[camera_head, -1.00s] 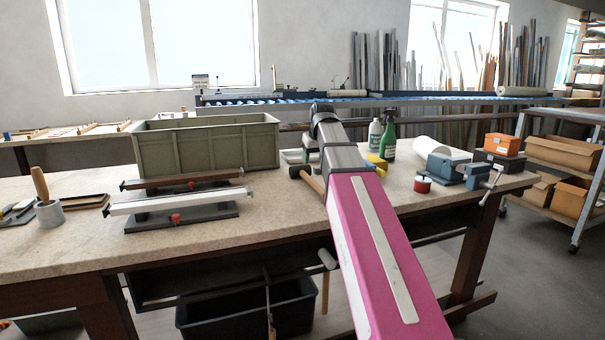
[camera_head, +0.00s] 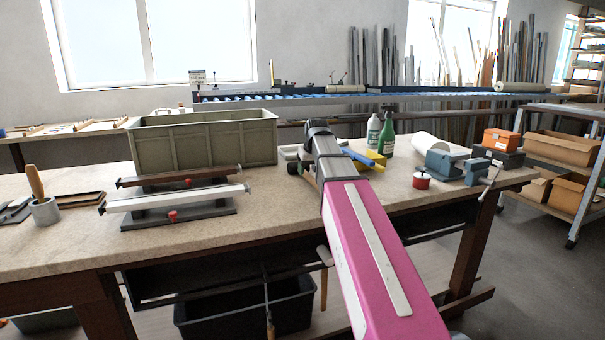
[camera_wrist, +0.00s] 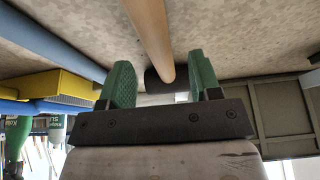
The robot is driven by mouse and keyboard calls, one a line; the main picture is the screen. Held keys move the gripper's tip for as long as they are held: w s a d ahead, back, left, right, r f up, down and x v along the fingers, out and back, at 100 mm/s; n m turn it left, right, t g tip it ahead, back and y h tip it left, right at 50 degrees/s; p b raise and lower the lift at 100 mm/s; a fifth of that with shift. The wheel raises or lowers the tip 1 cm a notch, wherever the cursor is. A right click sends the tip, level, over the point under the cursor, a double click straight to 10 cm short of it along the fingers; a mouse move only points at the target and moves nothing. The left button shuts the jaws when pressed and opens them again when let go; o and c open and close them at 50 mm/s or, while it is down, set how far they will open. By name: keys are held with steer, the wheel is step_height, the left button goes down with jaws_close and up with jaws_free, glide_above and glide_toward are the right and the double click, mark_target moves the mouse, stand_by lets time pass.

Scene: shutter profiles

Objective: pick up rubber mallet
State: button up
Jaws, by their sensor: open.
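The rubber mallet lies on the workbench (camera_head: 270,215). In the wrist view its pale wooden handle (camera_wrist: 150,30) runs from the top edge down to its black head (camera_wrist: 155,82). My gripper (camera_wrist: 160,80) is open, with one green finger on each side of the mallet in that picture. I see a gap on both sides and no clear contact. In the head view my pink and grey arm hides most of the mallet. A dark end, likely the head (camera_head: 293,168), shows just left of my arm.
A grey-green bin (camera_head: 205,145) stands left of my arm, behind a clamped profile fixture (camera_head: 175,200). A yellow item (camera_head: 376,158), spray bottles (camera_head: 388,135) and a blue vise (camera_head: 445,163) stand to the right. The bench front is clear.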

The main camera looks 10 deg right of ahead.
mark_target(308, 174)
steer(key=shift+x, duration=1.55)
jaws_close()
steer(key=shift+r, duration=0.1)
